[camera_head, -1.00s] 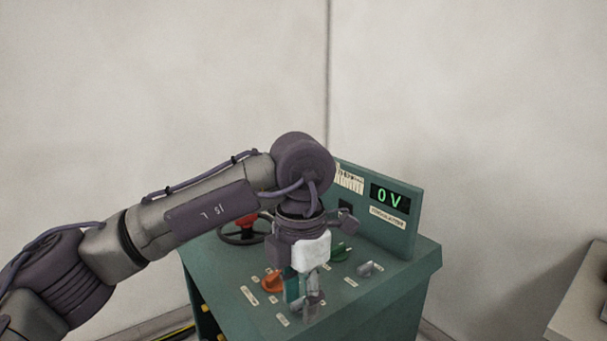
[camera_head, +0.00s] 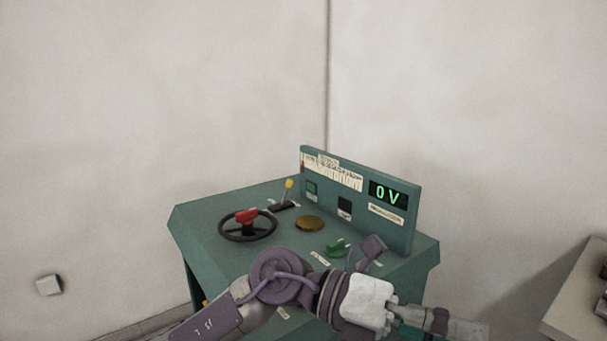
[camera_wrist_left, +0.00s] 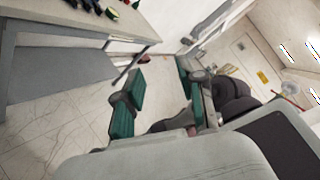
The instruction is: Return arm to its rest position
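My left arm comes in from the lower left of the head view, bent low across the front of the teal control console (camera_head: 225,200). Its left gripper (camera_head: 440,325) points right, over the console's front right corner, near the bottom picture edge. In the left wrist view the two teal-padded fingers of the left gripper (camera_wrist_left: 162,90) stand apart with nothing between them, so it is open and empty. The arm hides the console's front controls. The right gripper is not in view.
The console top carries a black handwheel (camera_head: 262,236) with a red centre, a yellow-tipped lever (camera_head: 288,190), a brass disc (camera_head: 310,223) and a green knob (camera_head: 338,247). Its display (camera_head: 388,195) reads 0 V. A table (camera_head: 580,295) stands at the right; floor (camera_wrist_left: 55,135) shows below a table.

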